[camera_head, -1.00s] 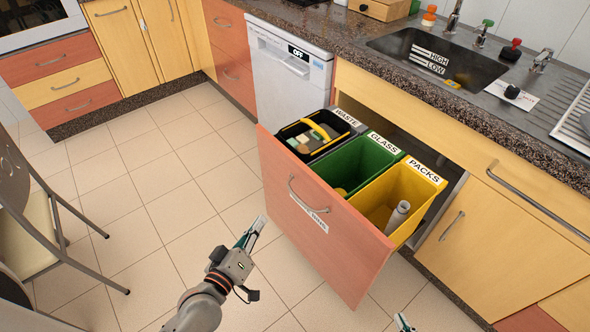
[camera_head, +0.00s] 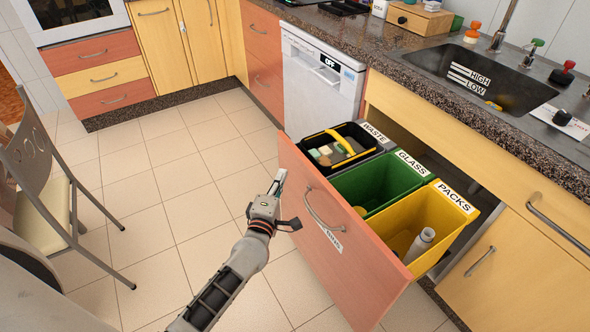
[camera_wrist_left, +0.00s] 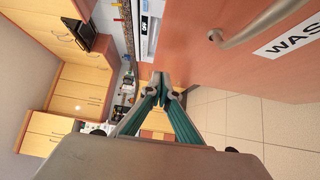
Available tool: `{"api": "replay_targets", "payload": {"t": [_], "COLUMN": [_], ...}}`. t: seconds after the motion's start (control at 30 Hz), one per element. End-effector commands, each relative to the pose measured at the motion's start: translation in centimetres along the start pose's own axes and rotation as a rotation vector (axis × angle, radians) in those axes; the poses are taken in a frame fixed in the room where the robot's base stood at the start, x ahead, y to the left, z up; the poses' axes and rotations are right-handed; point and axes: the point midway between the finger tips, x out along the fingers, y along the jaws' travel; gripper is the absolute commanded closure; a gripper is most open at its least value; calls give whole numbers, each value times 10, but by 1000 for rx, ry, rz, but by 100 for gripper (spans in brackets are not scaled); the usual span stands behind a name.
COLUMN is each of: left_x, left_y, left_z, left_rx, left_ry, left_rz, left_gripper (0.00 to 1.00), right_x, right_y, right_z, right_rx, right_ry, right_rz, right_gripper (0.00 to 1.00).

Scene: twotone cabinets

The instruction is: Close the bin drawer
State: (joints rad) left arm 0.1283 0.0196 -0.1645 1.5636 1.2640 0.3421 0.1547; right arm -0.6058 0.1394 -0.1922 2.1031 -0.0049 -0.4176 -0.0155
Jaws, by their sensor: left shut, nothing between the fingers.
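The bin drawer (camera_head: 330,240) is pulled out from under the counter, with a red front, a curved metal handle (camera_head: 322,212) and a label below it. Inside are a black waste bin (camera_head: 318,133), a green glass bin (camera_head: 378,180) and a yellow packs bin (camera_head: 432,215). My left gripper (camera_head: 279,178) is shut and empty, by the left part of the drawer front. In the left wrist view its fingertips (camera_wrist_left: 161,78) meet near the red front (camera_wrist_left: 205,65); I cannot tell whether they touch it. My right gripper is not in view.
A white dishwasher (camera_head: 318,85) stands left of the drawer opening. A folding chair (camera_head: 45,190) stands at the left. The tiled floor (camera_head: 170,200) between chair and drawer is clear. The counter with a sink (camera_head: 480,80) runs above the drawer.

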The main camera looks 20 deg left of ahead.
Motion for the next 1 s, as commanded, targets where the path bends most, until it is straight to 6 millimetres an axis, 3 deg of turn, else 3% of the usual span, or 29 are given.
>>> {"api": "replay_targets", "payload": {"t": [0.1,0.33,1.0], "left_x": [20,38,43], "left_y": [-3,-3,0], "left_z": [4,23,28], "left_rx": [-3,0,1], "left_ry": [0,0,0], "left_rz": [-3,-3,0], "left_gripper": [100,100,100], "right_x": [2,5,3], "right_y": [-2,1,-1], "right_z": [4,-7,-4], "right_rx": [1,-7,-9], "right_ry": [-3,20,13], "right_rz": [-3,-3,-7], "right_gripper": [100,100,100]}}
